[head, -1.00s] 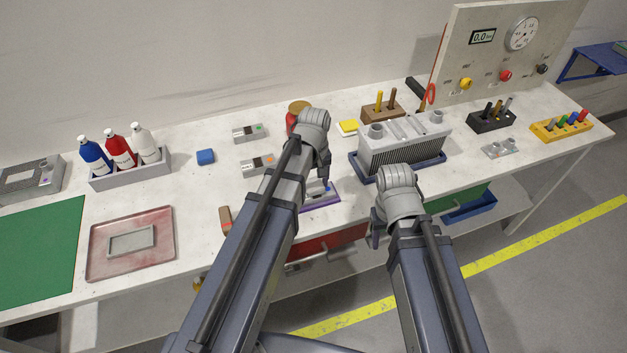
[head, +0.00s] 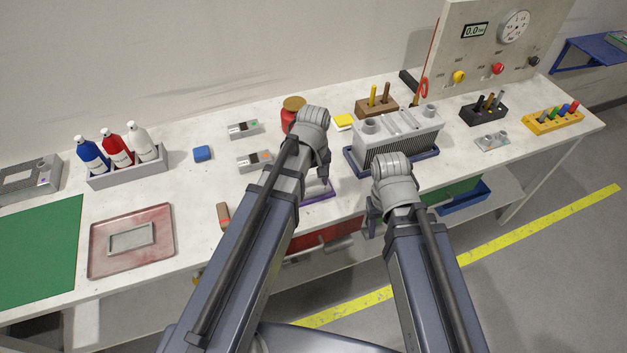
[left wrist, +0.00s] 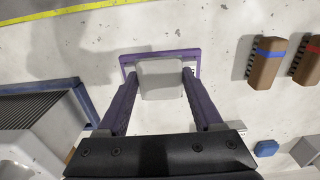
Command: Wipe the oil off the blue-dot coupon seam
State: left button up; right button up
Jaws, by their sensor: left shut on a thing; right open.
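My left gripper (left wrist: 160,84) is shut on a pale grey block (left wrist: 160,68), held between its two fingertips. The block sits over a purple-rimmed tray (left wrist: 188,53); whether it touches what lies there I cannot tell. In the head view the left gripper (head: 322,172) is above the same purple tray (head: 318,197), mostly hidden by my arm. I cannot make out a blue dot, a seam or oil there now. Grey coupon-like pieces with a green dot (head: 244,129) and an orange dot (head: 254,161) lie behind. My right gripper (head: 371,222) is open at the front edge.
A finned grey block (head: 400,142) in a blue tray stands right of the purple tray. A red jar (head: 291,112) stands behind my left arm.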

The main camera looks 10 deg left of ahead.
aim_at(314, 183)
pick_arm(q)
jog(key=shift+r+p, duration=1.55)
jog(key=shift+r, duration=0.45)
notch_tip(314, 183, up, 3)
jog(key=p, duration=0.3)
jog(key=shift+r, duration=0.1)
